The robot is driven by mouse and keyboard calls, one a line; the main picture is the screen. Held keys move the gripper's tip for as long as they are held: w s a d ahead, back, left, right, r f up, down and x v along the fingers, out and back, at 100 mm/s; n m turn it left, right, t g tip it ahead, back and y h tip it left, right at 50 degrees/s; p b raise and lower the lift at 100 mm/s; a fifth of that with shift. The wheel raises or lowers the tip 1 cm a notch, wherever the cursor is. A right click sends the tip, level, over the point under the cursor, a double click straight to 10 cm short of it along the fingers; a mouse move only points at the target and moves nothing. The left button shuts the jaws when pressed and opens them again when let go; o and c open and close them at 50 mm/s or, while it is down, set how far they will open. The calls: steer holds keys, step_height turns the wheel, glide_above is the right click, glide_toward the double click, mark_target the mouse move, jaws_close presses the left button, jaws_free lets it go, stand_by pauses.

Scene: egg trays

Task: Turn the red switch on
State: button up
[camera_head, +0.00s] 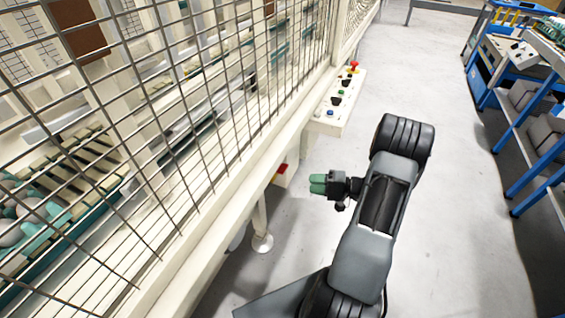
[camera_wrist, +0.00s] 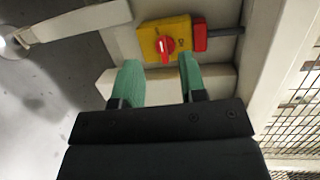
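The red switch (camera_wrist: 166,45) is a round red knob on a yellow plate (camera_wrist: 183,29), fixed to a cream panel in the wrist view. A red block (camera_wrist: 200,37) adjoins the plate on its right. In the head view a small red part (camera_head: 282,169) shows low on the machine's side; the knob itself is not clear there. My gripper (camera_wrist: 161,78) has two green fingers, apart and empty, with the knob just beyond the gap between their tips. In the head view my gripper (camera_head: 317,184) points left toward the machine, short of it.
A control box (camera_head: 335,115) with coloured buttons and a red emergency knob (camera_head: 354,66) juts from the machine above my gripper. Wire mesh fencing (camera_head: 150,130) lines the left. A blue shelf rack (camera_head: 500,110) stands at right.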

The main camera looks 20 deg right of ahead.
steer(key=d+f+m+t, duration=0.1)
steer(key=d+f+t, duration=0.1)
steer(key=d+t, duration=0.1)
steer(key=h+b, duration=0.1)
steer(key=b, duration=0.1)
glide_toward(282, 168)
steer(key=x, duration=0.8)
steer(key=shift+d+f+m, duration=0.15)
steer(key=shift+f+m, duration=0.15)
steer(key=shift+w, duration=0.1)
steer(key=shift+c, duration=0.3)
jaws_close()
